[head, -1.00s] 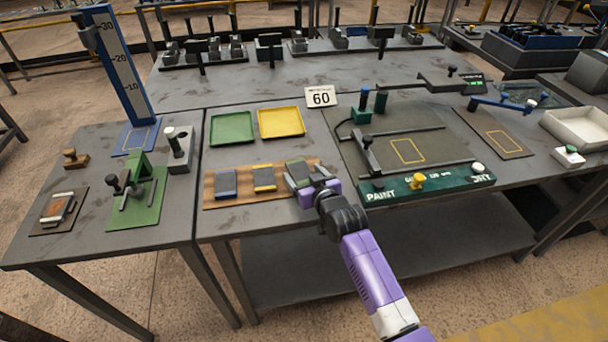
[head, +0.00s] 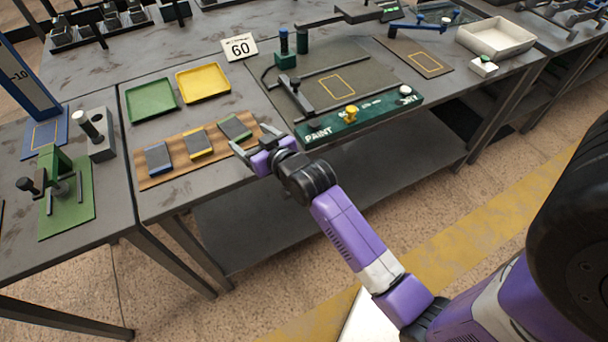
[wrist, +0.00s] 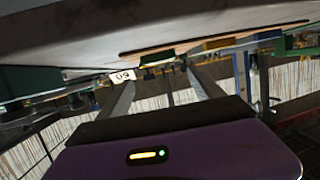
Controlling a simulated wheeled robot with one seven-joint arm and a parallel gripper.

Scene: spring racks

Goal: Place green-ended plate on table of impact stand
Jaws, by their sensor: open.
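The green-ended plate (head: 235,127) is a dark grey plate lying flat at the right end of a wooden board (head: 169,178) on the middle table. Its green end also shows in the wrist view (wrist: 156,57). My gripper (head: 249,139) is open and empty at the table's front edge, just to the near right of that plate. Its fingers (wrist: 165,92) point toward the plate in the wrist view. A tall blue stand with a number scale (head: 22,80), which I take as the impact stand, is at the far left. Its blue base (head: 59,126) bears a yellow outline and looks empty.
A blue-ended plate (head: 157,158) and a yellow-ended plate (head: 196,143) lie on the same board. Green (head: 151,100) and yellow (head: 203,83) trays stand behind. A green clamp fixture (head: 66,195) and a grey block with a post (head: 97,134) are near the blue stand.

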